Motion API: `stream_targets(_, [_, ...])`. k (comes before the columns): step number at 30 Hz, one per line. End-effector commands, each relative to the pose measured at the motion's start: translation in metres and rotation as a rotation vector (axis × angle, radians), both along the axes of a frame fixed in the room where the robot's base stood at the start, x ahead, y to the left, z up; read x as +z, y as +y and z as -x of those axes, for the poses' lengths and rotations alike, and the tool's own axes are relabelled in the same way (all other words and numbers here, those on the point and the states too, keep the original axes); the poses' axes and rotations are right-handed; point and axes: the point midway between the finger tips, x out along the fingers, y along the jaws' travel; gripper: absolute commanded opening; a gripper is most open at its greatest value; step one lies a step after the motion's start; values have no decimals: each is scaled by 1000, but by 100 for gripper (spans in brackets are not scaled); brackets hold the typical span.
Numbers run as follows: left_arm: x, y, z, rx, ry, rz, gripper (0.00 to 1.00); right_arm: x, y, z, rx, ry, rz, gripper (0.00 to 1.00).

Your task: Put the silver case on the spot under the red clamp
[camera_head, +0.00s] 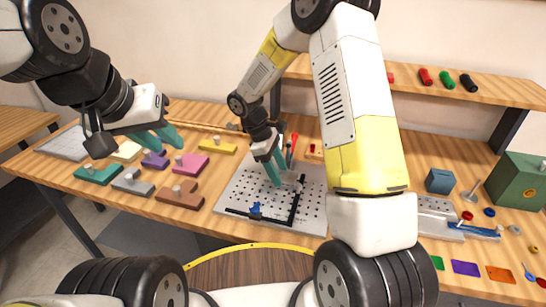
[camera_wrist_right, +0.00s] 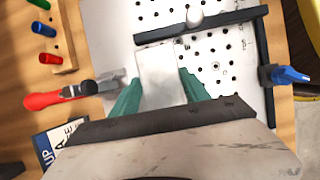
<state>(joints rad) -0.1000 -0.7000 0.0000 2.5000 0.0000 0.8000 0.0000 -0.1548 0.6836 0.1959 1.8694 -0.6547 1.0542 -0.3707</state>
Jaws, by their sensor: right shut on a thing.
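The silver case (camera_wrist_right: 162,75) is between the teal fingers of my right gripper (camera_wrist_right: 165,95), low over or on the perforated plate (camera_wrist_right: 225,70); contact is unclear. Its far end lies close to a black bar (camera_wrist_right: 205,28). In the head view my right gripper (camera_head: 273,172) is over the plate (camera_head: 235,190), and the case is hard to make out. The red clamp (camera_wrist_right: 55,98) is left of the case in the wrist view, its grey end pointing towards it; its red handle shows in the head view (camera_head: 291,152). My left gripper (camera_head: 155,137) is open and empty above the left of the table.
Black bars (camera_head: 295,207) and a blue clamp (camera_head: 256,210) sit on the plate. Several coloured knobbed blocks, including a pink one (camera_head: 190,163) and a brown one (camera_head: 178,194), lie left. A green box (camera_head: 517,181) and a blue block (camera_head: 440,181) stand right.

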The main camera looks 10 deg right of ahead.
Motion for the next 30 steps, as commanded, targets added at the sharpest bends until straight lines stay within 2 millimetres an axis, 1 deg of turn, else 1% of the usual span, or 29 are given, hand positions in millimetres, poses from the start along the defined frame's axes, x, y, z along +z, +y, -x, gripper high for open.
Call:
stream_targets(5, [0, 0, 0, 0, 0, 0, 29, 1, 0, 0, 0, -1, -1, 6])
stream_targets(9, [0, 0, 0, 0, 0, 0, 29, -3, 0, 0, 0, 0, 0, 6])
stream_targets(10, [0, 0, 0, 0, 0, 0, 29, -2, 0, 0, 0, -1, 0, 60])
stream_targets(11, [0, 0, 0, 0, 0, 0, 29, -2, 0, 0, 0, -1, 0, 63])
stream_targets(20, [0, 0, 0, 0, 0, 0, 29, -1, 0, 0, 0, -1, -1, 63])
stream_targets(23, [0, 0, 0, 0, 0, 0, 29, 5, 2, -2, 0, -4, -2, 63])
stream_targets(26, [0, 0, 0, 0, 0, 0, 29, 19, 7, -4, 2, -6, -2, 63])
stream_targets(30, [0, 0, 0, 0, 0, 0, 29, 46, 18, -9, 1, -7, -3, 63])
